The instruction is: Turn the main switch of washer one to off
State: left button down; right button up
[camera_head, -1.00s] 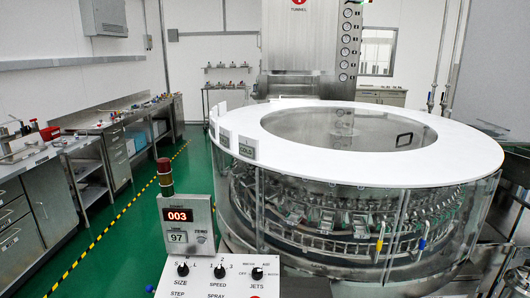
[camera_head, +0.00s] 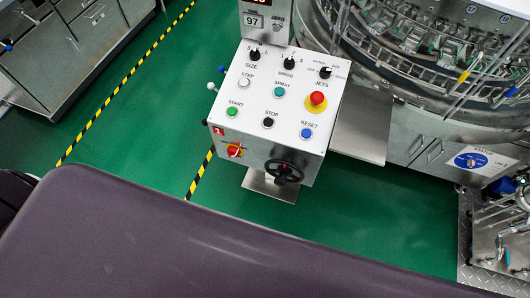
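The control box (camera_head: 262,95) of the washer stands at the middle of the head view, with its white sloping panel facing up. Neither of my grippers shows in the head view.
The panel carries a red emergency button (camera_head: 317,98), a green start button (camera_head: 232,112), a black stop button (camera_head: 268,122) and a blue reset button (camera_head: 307,133). The round washer (camera_head: 420,50) stands behind right. Green floor (camera_head: 130,150) is open to the left.

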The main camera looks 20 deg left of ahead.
aim_at(233, 151)
jog(key=u, duration=0.95)
